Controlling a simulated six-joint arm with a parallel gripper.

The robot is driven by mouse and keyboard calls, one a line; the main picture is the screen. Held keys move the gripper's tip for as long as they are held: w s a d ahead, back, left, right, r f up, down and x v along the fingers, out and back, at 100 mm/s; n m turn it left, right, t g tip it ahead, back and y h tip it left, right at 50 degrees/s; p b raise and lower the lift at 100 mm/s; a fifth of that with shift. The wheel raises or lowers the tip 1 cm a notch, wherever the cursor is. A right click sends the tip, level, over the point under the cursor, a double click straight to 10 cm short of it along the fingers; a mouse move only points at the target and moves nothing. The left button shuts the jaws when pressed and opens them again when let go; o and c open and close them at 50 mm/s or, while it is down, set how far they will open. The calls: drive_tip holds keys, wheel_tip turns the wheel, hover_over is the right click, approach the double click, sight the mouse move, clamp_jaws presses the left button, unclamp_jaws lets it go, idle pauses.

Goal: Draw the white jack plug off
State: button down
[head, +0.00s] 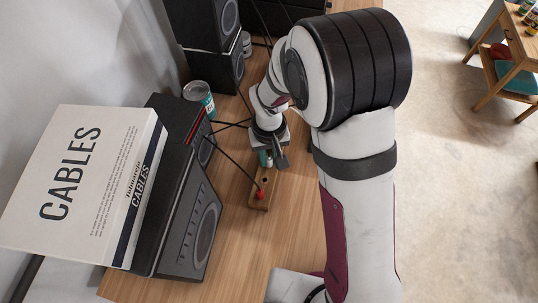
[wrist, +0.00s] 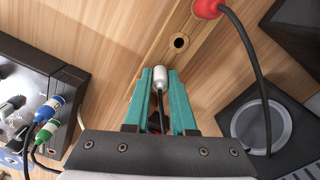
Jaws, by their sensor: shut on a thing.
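The white jack plug (wrist: 160,77) is between the teal fingers of my gripper (wrist: 160,86), which is shut on it. Its dark cable runs back between the fingers. The plug is over the narrow wooden block (wrist: 158,58), in line with an empty round hole. I cannot tell whether its tip sits in the block. In the head view my gripper (head: 266,160) points down at the far end of the block (head: 258,204), and the white plug is not clearly visible.
A red plug (wrist: 208,7) with a black cable stands in the block beyond the hole (wrist: 180,42). Blue (wrist: 48,107) and green (wrist: 46,132) plugs are in a dark device at left. Speakers (head: 196,225), a CABLES box (head: 85,180) and a can (head: 199,95) stand left of my arm.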

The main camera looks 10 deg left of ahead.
sight(269, 158)
drive_tip(key=shift+r, duration=0.7)
idle(0.5)
drive_tip(key=shift+r, duration=1.15)
